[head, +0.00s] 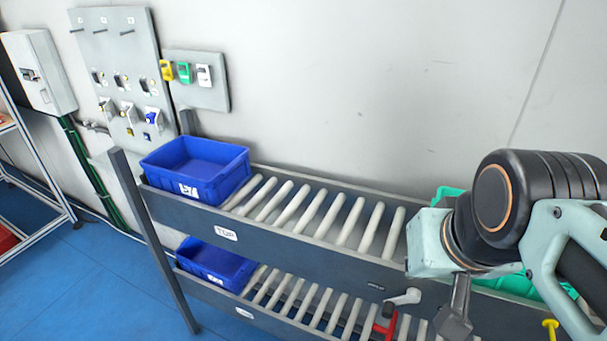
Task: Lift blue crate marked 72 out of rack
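A blue crate (215,184) stands at the left end of the rack's upper roller level. It looks empty, and its white front label is too small to read surely. A second blue crate (232,274) sits below it at the left end of the lower level, partly hidden by the upper rail. I cannot tell which crate is marked 72. The grey rack (300,246) has a plate reading "TOP" on its upper rail. My arm reaches in from the right, over the rack's right part and well apart from both blue crates.
A green crate (447,191) is partly hidden behind my arm at the rack's right. White rollers (310,212) between it and the upper blue crate are bare. A wall stands close behind. A red handle (386,328) and a white lever (403,297) are at the lower middle.

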